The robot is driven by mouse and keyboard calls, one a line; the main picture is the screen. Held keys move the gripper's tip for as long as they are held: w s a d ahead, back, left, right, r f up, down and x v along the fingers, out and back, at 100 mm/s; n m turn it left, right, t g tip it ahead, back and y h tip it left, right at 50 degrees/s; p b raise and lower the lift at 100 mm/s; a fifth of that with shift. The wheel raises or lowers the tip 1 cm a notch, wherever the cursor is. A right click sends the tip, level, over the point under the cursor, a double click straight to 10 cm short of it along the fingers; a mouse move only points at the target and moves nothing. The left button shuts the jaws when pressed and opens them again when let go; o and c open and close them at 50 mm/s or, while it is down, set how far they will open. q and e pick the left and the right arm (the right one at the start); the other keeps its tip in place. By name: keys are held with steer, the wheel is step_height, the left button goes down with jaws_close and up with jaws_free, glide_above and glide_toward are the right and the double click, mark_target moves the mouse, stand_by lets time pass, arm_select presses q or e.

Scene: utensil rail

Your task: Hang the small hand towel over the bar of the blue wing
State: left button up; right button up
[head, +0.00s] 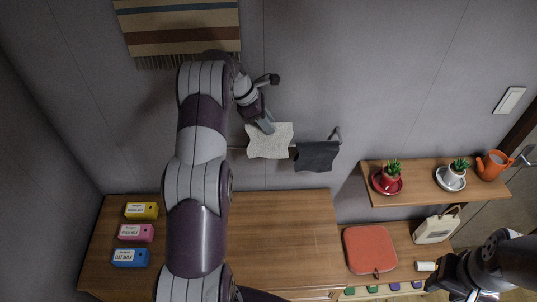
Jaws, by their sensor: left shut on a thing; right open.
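A small pale towel (268,142) is at the wall in the head view. My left gripper (266,126) is shut on its upper edge. The towel hangs down beside a dark grey towel (316,156), which hangs from a bar. A short piece of the rail's metal (338,133) shows at the right above the dark towel. The towels and my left arm hide most of the rail, and I cannot make out a blue wing. I cannot tell whether the pale towel rests on a bar. My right gripper (436,284) is open at the lower right, away from the towels.
A wooden counter (275,230) lies below, with yellow, pink and blue cartons (130,257) at its left. A red-orange pad (370,250) lies at the right. A shelf (415,190) holds potted plants and an orange jug (491,164). A striped hanging (180,28) is above.

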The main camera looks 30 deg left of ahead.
arm_select(q)
steer(key=shift+r, duration=3.2)
